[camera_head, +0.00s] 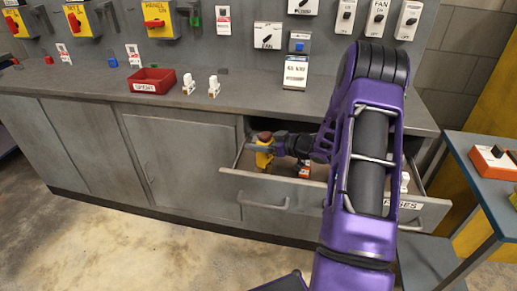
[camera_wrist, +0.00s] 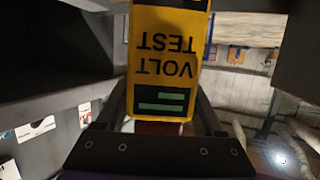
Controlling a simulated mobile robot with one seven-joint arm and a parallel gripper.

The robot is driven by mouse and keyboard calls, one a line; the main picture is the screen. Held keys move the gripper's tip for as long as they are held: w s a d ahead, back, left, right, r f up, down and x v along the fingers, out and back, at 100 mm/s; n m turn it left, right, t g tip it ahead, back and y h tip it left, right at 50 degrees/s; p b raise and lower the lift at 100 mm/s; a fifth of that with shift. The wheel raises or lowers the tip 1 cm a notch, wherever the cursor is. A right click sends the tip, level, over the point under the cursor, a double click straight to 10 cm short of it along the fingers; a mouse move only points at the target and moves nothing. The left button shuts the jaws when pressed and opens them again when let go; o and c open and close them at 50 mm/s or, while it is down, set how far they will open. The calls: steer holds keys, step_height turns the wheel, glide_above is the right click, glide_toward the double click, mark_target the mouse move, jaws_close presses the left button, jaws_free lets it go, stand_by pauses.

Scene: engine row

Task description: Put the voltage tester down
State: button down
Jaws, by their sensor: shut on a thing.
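The voltage tester (camera_head: 264,158) is yellow and black. In the wrist view the tester (camera_wrist: 165,60) fills the middle, its "VOLT TEST" lettering upside down. My gripper (camera_head: 268,147) is shut on it, with one finger on each side in the wrist view (camera_wrist: 160,105). In the head view the tester appears at the left end of the open drawer (camera_head: 290,196), near the rim. I cannot tell whether it touches the drawer. Part of the drawer is hidden behind my arm.
An orange and white item (camera_head: 304,169) shows inside the drawer. On the grey bench top (camera_head: 110,85) stand a red bin (camera_head: 153,87), two small white pieces (camera_head: 201,87) and a white labelled box (camera_head: 295,72). A blue-topped table (camera_head: 485,185) is at the right.

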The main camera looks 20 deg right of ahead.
steer(key=shift+f, duration=1)
steer(key=shift+f, duration=0.25)
jaws_free()
steer(key=shift+r, duration=0.1)
steer(key=shift+r, duration=0.25)
steer(key=p+v, duration=0.1)
steer(key=v, duration=1.1)
steer(key=shift+w, duration=0.1)
